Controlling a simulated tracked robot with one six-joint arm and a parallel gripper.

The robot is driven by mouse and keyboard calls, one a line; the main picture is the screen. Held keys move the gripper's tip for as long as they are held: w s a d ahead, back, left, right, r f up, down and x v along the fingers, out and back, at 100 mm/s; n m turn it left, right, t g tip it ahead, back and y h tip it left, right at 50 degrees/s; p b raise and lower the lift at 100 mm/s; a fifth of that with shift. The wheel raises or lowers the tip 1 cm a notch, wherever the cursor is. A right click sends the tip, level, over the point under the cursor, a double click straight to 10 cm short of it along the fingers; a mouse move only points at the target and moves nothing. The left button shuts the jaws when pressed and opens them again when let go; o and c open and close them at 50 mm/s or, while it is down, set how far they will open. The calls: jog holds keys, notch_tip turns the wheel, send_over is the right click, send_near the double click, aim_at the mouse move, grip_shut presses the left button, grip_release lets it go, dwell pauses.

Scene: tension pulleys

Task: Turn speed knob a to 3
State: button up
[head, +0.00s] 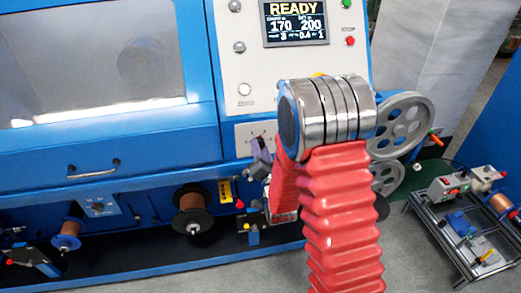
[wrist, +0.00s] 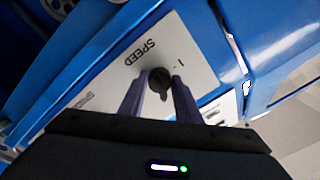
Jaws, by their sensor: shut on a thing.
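The speed knob (wrist: 157,76) is a dark round knob on a white plate marked SPEED (wrist: 140,53) in the wrist view. My gripper (wrist: 157,84) has its two purple fingers on either side of the knob and is shut on it. In the head view my gripper (head: 259,147) reaches the small white dial plate (head: 244,131) on the blue machine. There the knob is mostly hidden behind the fingers. I cannot tell which number the knob points to.
My arm covers the area right of the plate in the head view. A display (head: 296,22) reads READY above. Grey pulley wheels (head: 402,118) stand to the right, wire spools (head: 192,212) below. A small bench rig (head: 465,220) stands at the far right.

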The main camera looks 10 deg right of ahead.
jog(key=shift+d+m, duration=0.1)
jog(key=shift+m, duration=1.2)
jog(key=shift+f, duration=0.1)
jog(key=o, duration=1.1)
jog(key=shift+c, duration=0.2)
jog(key=shift+s, duration=0.1)
